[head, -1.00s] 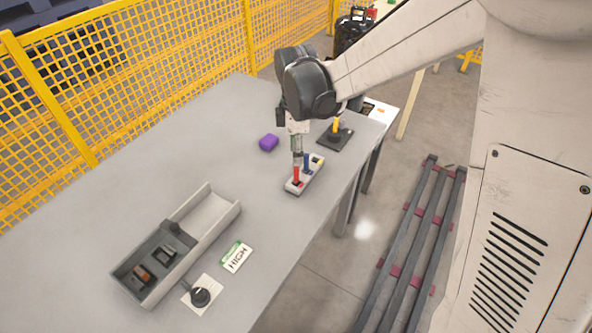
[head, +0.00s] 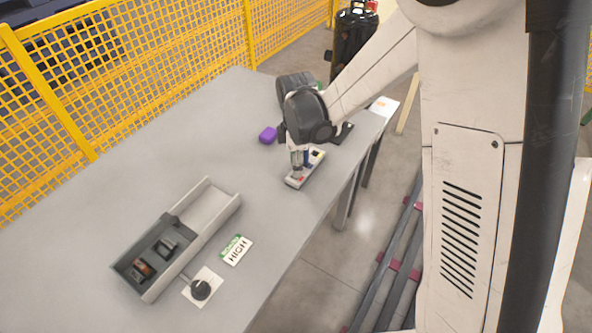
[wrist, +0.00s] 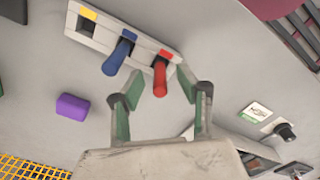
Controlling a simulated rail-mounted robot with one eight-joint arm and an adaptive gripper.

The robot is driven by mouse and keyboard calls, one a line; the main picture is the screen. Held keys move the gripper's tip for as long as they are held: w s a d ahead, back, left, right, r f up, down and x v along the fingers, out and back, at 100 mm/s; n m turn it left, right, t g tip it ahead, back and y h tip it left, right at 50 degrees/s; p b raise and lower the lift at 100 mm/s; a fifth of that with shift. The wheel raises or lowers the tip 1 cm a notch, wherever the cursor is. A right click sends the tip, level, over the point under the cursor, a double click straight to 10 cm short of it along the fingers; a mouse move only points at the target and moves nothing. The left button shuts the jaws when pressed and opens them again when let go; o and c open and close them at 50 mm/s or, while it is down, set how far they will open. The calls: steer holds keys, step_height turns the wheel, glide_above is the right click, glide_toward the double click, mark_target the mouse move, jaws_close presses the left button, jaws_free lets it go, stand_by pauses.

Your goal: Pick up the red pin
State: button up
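The red pin (wrist: 160,79) stands in a slot at one end of a pale holder block (wrist: 98,37), next to a red patch. A blue pin (wrist: 117,57) stands in the middle slot, and the slot by the yellow patch looks empty. My gripper (wrist: 161,92) is open, with its green-padded fingers apart on either side of the red pin, not visibly closed on it. In the head view my gripper (head: 298,165) is low over the near end of the holder (head: 309,172) and mostly hides the red pin.
A purple block (head: 268,135) lies left of the holder. A grey tray (head: 207,204) with dark parts, a HIGH card (head: 236,250) and a black knob on a plate (head: 201,288) are nearer. Yellow mesh fencing (head: 150,68) runs behind the table.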

jaws_close()
steer(key=shift+r, duration=0.1)
